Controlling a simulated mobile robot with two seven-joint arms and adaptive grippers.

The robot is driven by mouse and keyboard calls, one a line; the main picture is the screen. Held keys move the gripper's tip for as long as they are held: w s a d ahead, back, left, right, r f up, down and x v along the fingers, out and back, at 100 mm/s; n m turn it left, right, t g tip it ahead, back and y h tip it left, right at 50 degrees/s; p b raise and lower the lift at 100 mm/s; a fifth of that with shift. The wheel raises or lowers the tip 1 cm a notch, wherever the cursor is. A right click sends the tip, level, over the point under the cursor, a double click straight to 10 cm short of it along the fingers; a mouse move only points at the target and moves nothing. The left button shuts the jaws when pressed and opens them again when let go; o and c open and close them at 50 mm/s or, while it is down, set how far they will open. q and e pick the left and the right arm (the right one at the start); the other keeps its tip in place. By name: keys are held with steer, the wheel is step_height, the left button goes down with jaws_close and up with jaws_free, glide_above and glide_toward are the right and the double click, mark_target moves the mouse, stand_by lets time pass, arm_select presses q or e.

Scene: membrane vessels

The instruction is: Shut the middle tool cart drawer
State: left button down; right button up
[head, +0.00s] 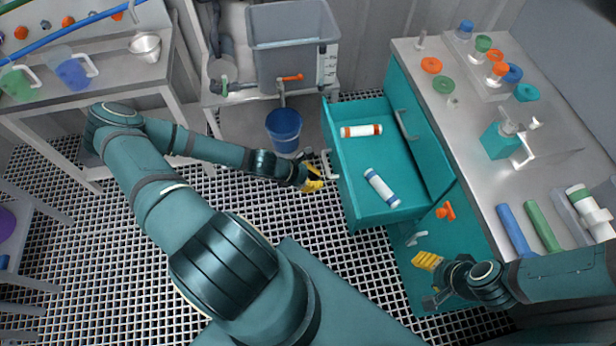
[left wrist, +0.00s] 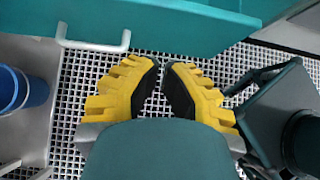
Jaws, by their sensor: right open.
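The middle drawer (head: 355,178) of the teal tool cart (head: 395,75) stands pulled far out to the left, with a white and orange cylinder (head: 361,130) and a white and blue cylinder (head: 382,188) inside. Its pale bar handle (head: 327,163) is on its front and also shows in the left wrist view (left wrist: 95,46). My left gripper (head: 316,179) is just outside the drawer front, near the handle but not around it. Its yellow fingers (left wrist: 161,72) are nearly together with nothing between them. My right gripper (head: 424,278) is open and empty, low beside the cart.
The drawer above, with a handle (head: 403,124), and the lower drawer with another handle (head: 417,238) look shut. An orange knob (head: 445,211) is on the cart's face. A blue bucket (head: 284,126) stands on the left of the drawer. Grated floor lies clear in front.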

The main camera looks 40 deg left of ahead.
mark_target(345, 182)
arm_select(q)
steer(key=w+d+f, duration=0.1)
steer(key=w+d+f+b, duration=0.1)
steer(key=w, duration=0.1)
steer(key=w+d, duration=0.1)
steer(key=d, duration=0.1)
steer(key=shift+w+f, duration=0.3)
steer(key=shift+f, duration=0.1)
steer(key=shift+w+d, duration=0.25)
steer(key=shift+w, duration=0.15)
arm_select(e)
steer(key=shift+w+f, duration=0.2)
steer(key=shift+f, duration=0.7)
arm_select(q)
steer(key=shift+w+d+r, duration=0.1)
steer(key=shift+w+d, duration=0.25)
steer(key=w+d, duration=1.5)
steer(key=w, duration=0.2)
steer(key=shift+w, duration=0.4)
arm_select(e)
steer(key=shift+w+d+r, duration=0.15)
steer(key=shift+w+d, duration=0.65)
steer(key=shift+w, duration=0.05)
